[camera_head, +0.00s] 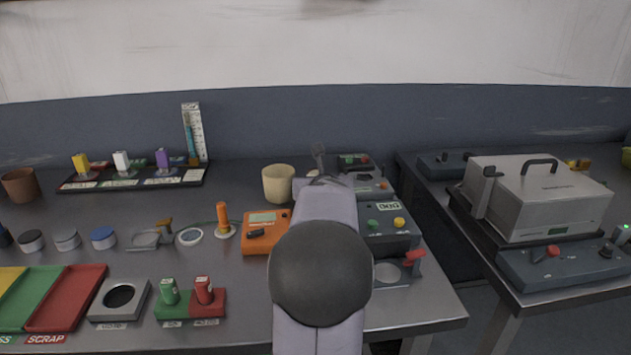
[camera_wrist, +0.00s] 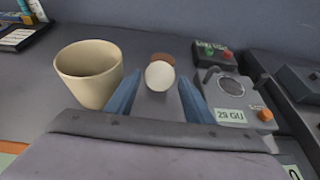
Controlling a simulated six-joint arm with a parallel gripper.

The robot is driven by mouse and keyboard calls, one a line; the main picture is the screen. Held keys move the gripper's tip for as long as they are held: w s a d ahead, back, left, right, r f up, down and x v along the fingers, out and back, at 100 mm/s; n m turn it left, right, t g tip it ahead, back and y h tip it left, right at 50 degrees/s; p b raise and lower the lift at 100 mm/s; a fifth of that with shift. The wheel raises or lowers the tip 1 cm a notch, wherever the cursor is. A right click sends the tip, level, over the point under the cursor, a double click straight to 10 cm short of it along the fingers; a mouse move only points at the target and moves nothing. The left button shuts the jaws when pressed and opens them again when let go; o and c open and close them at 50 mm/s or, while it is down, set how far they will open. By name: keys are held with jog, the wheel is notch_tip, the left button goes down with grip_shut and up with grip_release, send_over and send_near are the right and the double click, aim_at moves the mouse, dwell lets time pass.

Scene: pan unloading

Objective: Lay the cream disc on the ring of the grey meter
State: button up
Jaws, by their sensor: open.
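The cream disc (camera_wrist: 160,75) shows in the wrist view between my gripper's two blue fingers, with a small brown thing (camera_wrist: 162,56) just behind it. My gripper (camera_wrist: 158,92) is open around the disc's place; whether a finger touches it I cannot tell. The grey meter (camera_wrist: 246,100) stands just right of the right finger, with a round dark-centred ring (camera_wrist: 228,86) on top, a display reading 29 GU and an orange button. The ring is empty. In the head view the meter (camera_head: 372,186) is partly behind my arm, which hides my gripper.
A beige cup (camera_wrist: 88,74) stands close to the left finger; it also shows in the head view (camera_head: 278,183). A box with green and red buttons (camera_wrist: 215,50) stands behind the meter. An orange meter (camera_head: 264,234) and a dark device (camera_head: 388,240) stand nearer.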

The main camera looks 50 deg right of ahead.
jog(key=shift+x, duration=2.05)
jog(key=shift+a, duration=0.1)
jog(key=shift+c, duration=0.2)
jog(key=c, duration=0.9)
jog(key=shift+c, duration=0.2)
notch_tip(320, 180, up, 10)
jog(key=p, duration=0.9)
